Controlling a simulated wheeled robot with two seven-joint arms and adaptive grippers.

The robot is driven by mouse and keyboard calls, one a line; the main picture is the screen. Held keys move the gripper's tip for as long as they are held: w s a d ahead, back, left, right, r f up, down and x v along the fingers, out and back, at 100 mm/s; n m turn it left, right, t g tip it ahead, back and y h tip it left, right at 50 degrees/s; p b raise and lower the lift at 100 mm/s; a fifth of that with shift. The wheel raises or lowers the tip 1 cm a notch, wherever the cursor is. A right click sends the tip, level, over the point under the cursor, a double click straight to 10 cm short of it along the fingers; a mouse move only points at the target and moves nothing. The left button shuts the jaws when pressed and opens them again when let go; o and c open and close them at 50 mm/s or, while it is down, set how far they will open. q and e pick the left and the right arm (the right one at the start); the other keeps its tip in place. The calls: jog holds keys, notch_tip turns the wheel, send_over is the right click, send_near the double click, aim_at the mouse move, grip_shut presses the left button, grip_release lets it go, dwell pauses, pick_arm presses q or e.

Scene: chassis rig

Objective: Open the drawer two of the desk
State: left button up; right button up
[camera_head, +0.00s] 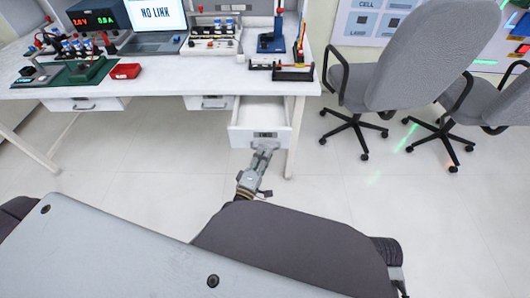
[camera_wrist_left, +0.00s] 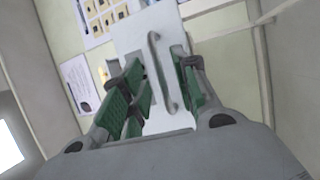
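The white desk (camera_head: 150,84) has a drawer (camera_head: 258,112) at its right end that stands pulled out, with its empty inside showing. My left gripper (camera_head: 263,150) is at the front of this drawer in the head view. In the left wrist view, the metal bar handle (camera_wrist_left: 163,75) on the drawer's pale front lies between the green-padded fingers of my left gripper (camera_wrist_left: 160,92). The fingers are apart, with gaps on both sides of the handle. My right gripper is not in view.
Two other drawers, a left one (camera_head: 85,104) and a middle one (camera_head: 209,102), are shut. Grey office chairs (camera_head: 405,70) stand at the right. A laptop (camera_head: 153,27), a red tray (camera_head: 126,71) and electronics boards stand on the desk. The floor before the desk is clear.

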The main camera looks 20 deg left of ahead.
pick_arm(q)
jog(key=shift+v, duration=2.95)
